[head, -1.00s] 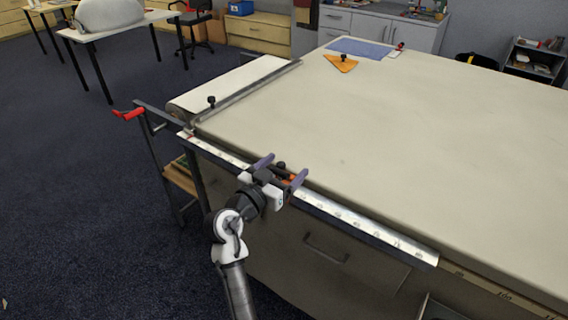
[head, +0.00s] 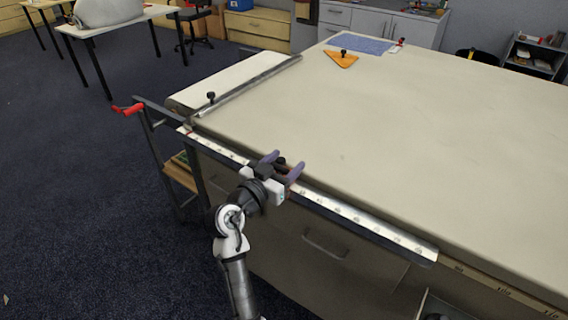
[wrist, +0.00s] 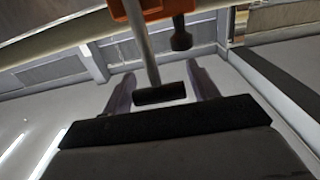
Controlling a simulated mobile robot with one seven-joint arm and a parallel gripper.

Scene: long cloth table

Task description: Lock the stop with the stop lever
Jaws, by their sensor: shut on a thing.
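The stop lever (wrist: 145,48) is a grey rod with a black grip (wrist: 160,94) at its end, reaching from the orange stop (wrist: 150,8) in the wrist view. My gripper (wrist: 162,85) has its two purple fingers on either side of that black grip and is shut on it. A dark knob (wrist: 181,38) also sticks out of the stop. In the head view my gripper (head: 283,166) is at the metal rail (head: 350,212) along the table's near edge. There it hides most of the stop; only a dark knob (head: 281,162) shows between the fingers.
The long cloth table (head: 400,150) is mostly bare. A straight bar (head: 245,90) crosses its left end. An orange triangle (head: 342,60) and a blue mat (head: 362,45) lie at the far side. A red handle (head: 128,110) sticks out left of the rail, with drawers below.

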